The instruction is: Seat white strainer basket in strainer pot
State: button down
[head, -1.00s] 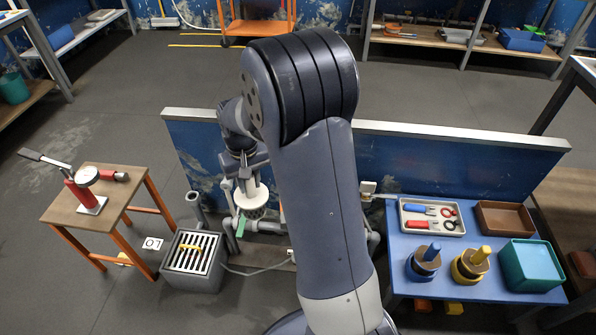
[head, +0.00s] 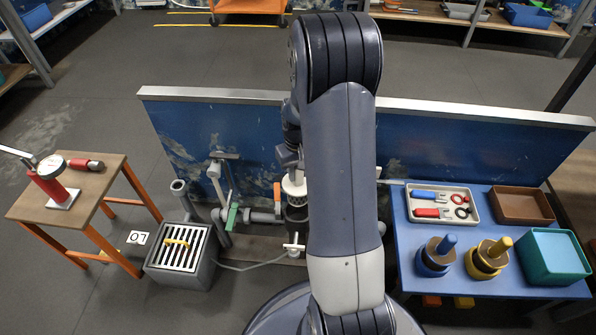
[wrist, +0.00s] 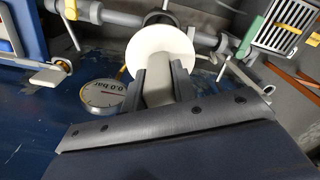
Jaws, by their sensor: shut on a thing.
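The white strainer basket (head: 294,187) hangs upright below my gripper (head: 289,158) in the head view. In the wrist view its round white lid (wrist: 160,48) and pale handle (wrist: 158,90) show, and the fingers of my gripper (wrist: 159,84) are shut on the handle. The strainer pot (head: 297,213), a dark upright cylinder in the pipe line, is directly below the basket in the head view. I cannot tell whether the basket's bottom is inside the pot mouth or just above it. In the wrist view the lid hides most of the pot.
A pressure gauge (wrist: 103,93) reading 0.0 bar is close to the fingers. A green-handled valve (head: 232,217) and an orange handle (head: 277,194) flank the pot. A blue panel (head: 440,145) stands behind. A grated drain box (head: 185,250) is left; a blue table (head: 400,225) is right.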

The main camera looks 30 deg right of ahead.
aim_at(298, 184)
jog(key=shift+r, duration=0.1)
jog(key=shift+f+b, duration=1.75)
jog(key=shift+f, duration=1.15)
jog(key=shift+f+b, duration=0.9)
jog(key=shift+f, duration=1.45)
dwell(2.6)
